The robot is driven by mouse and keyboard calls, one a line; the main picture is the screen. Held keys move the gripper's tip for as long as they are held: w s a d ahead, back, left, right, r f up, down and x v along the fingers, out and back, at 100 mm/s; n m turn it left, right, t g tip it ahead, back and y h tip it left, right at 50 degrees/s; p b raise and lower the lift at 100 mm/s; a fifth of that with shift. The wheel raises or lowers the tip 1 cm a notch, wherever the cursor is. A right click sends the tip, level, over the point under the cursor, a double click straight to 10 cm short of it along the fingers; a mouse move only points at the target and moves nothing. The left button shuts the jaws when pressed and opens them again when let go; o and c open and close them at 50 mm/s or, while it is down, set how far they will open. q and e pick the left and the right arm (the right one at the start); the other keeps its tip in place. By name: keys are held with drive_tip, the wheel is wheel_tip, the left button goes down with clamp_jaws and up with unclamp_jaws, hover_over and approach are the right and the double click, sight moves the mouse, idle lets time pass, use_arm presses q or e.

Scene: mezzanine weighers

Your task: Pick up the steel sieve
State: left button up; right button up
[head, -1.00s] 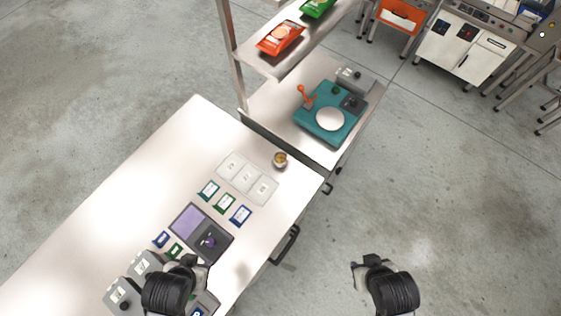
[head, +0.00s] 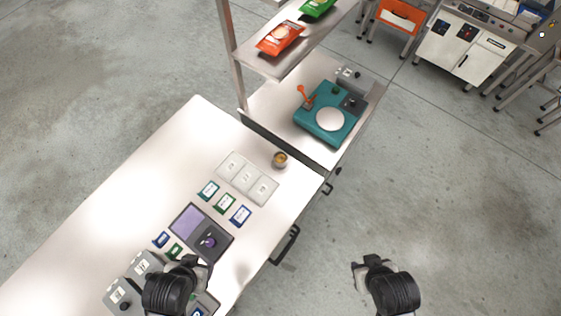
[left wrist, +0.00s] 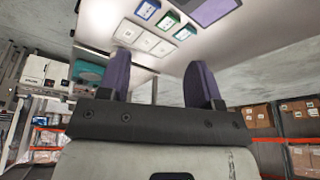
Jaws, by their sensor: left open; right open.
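A small round metal piece (head: 280,160) with a yellowish-brown inside stands near the right edge of the steel table, beyond the white three-panel plate. It may be the steel sieve; it is too small to tell. My left gripper (head: 195,264) is open and empty over the near part of the table, well short of that piece. In the left wrist view its two purple-padded fingers (left wrist: 160,82) stand apart with nothing between them. My right gripper (head: 367,265) is open and empty over the floor, right of the table.
The steel table (head: 120,190) holds a white three-panel plate (head: 247,178), several small labelled cards, a purple-and-black device (head: 201,232) and grey boxes (head: 125,294). A teal scale (head: 328,124) stands on the farther bench, below a shelf with a red packet (head: 281,38). The table's left part is clear.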

use_arm(q)
drive_tip(key=o, duration=0.6)
drive_tip(key=shift+a, duration=0.2)
